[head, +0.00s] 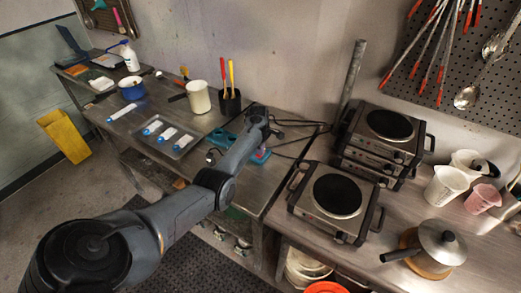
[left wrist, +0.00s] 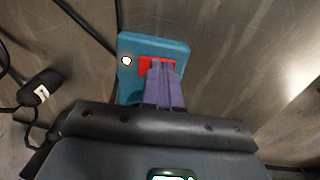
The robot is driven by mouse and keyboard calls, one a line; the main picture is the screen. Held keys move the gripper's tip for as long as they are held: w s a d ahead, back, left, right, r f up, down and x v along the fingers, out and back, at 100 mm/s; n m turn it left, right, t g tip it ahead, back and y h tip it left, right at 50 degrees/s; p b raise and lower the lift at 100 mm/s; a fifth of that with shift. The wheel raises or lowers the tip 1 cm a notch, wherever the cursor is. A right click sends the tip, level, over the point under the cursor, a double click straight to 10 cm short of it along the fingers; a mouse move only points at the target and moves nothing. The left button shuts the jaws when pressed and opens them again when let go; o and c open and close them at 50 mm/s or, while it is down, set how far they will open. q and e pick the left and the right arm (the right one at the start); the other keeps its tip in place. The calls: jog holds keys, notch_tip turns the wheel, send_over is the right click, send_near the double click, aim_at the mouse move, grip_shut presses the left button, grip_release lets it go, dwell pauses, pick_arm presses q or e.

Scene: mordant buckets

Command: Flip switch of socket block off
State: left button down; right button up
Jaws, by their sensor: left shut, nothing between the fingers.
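The socket block (left wrist: 129,42) is a teal block lying on the metal table in the left wrist view. It has a small white round spot near its left edge and a red switch (left wrist: 146,62). In the head view the socket block (head: 262,158) is small and partly hidden by my left arm. My left gripper (left wrist: 163,66) is shut and empty, its purple fingers over the red switch and covering much of it. Whether the fingertips touch the switch, and which way it is tipped, I cannot tell. My right gripper is in neither view.
Black cables (head: 292,124) run over the table near the block. A black cable part (left wrist: 40,88) lies left of it. Hot plates (head: 337,196) stand to the right. A tray (head: 166,137) with several labelled items and a white pitcher (head: 198,97) stand to the left.

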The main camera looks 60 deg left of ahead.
aim_at(259, 157)
pick_arm(q)
jog(key=r+p, duration=0.4)
jog(key=p, duration=0.1)
jog(key=shift+s+d+r, duration=0.1)
jog(key=shift+s+r, duration=0.1)
jog(key=shift+r, duration=0.15)
notch_tip(259, 157, up, 9)
jog(key=s, duration=0.1)
jog(key=shift+d, duration=0.3)
